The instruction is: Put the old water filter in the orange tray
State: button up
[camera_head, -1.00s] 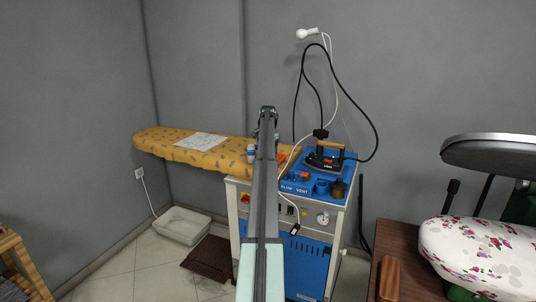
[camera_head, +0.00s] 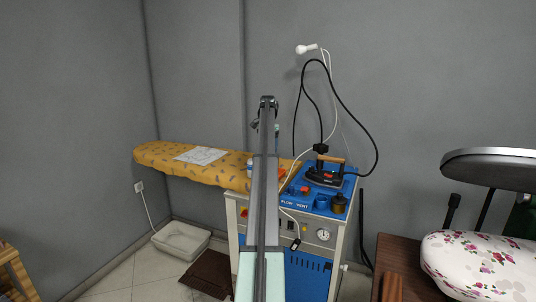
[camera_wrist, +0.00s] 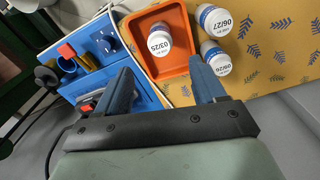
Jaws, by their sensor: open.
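The orange tray (camera_wrist: 176,68) lies on the yellow ironing board in the wrist view. A white canister with a blue band, a filter marked 03/25 (camera_wrist: 159,40), stands inside it. Two similar filters are outside, just right of the tray: one marked 06/27 (camera_wrist: 214,20) and one whose label looks like 09/26 (camera_wrist: 215,58). My gripper (camera_wrist: 161,75) is open and empty. Its fingers are spread on either side of the tray's near part, apart from the 03/25 filter. In the head view my arm mostly hides the tray and filters.
A blue-topped steam station (camera_head: 322,203) with an iron (camera_head: 326,174) and looping cables stands right of the ironing board (camera_head: 165,157). A paper sheet (camera_head: 202,155) lies on the board. A white basin (camera_head: 181,241) is on the floor. A floral-covered board (camera_head: 480,262) is at right.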

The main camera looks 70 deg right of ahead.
jog(key=shift+r, duration=0.4)
jog(key=shift+f, duration=0.1)
